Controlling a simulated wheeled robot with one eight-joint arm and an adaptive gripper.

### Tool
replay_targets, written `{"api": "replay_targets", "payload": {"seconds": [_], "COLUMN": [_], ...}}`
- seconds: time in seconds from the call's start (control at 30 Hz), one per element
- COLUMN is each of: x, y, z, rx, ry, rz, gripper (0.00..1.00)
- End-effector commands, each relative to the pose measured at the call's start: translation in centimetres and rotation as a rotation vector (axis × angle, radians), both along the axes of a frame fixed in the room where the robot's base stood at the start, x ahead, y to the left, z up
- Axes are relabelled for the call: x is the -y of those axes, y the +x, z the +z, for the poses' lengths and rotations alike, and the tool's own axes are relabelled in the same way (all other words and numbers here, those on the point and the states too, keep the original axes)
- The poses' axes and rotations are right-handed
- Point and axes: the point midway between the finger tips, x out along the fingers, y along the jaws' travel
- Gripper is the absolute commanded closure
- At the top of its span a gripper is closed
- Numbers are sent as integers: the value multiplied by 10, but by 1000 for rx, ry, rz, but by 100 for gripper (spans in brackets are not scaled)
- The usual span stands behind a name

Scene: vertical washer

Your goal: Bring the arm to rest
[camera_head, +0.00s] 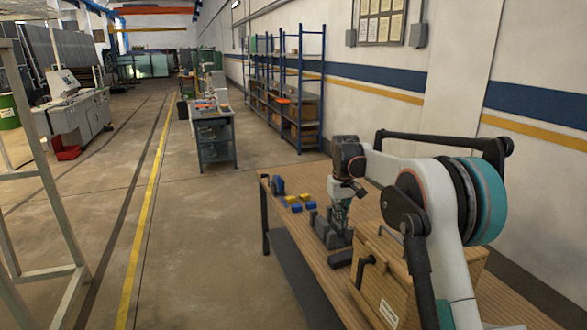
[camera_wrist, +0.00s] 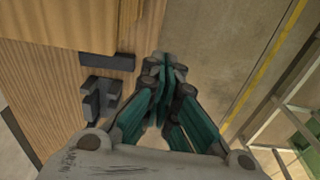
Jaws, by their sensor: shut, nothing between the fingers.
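My gripper (camera_head: 338,220) hangs from my raised arm over the wooden workbench (camera_head: 338,184), pointing down among the small parts as seen in the head view. In the wrist view its teal fingers meet at the tips (camera_wrist: 162,60), shut with nothing between them. Whether the tips touch anything below cannot be told. My arm bends above a wooden crate (camera_head: 395,283) on the bench and hides part of it.
Dark grey blocks (camera_head: 327,232) stand close to my gripper and also show in the wrist view (camera_wrist: 100,98). A wall is on the right; open floor (camera_head: 195,265) lies left.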

Motion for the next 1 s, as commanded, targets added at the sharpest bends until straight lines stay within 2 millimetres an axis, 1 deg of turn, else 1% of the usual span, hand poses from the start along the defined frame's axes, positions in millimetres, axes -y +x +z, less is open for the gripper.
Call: {"api": "replay_targets", "payload": {"seconds": [0.03,0.2,0.37,0.5,0.57,0.73,0.87,1.0], "x": [1,3,5,7,8,10,11,13], "y": [-11,-47,-86,-124,-140,-191,-231,-274], "z": [10,43,68,83,88,95,94,87], "rx": [16,75,131,178,199,259,302,350], "ry": [1,5,10,16,18,27,34,43], "rz": [-8,-35,-60,-83,-92,-119,-140,-161], "gripper": [100,100,100,100,100,100,100,100]}}
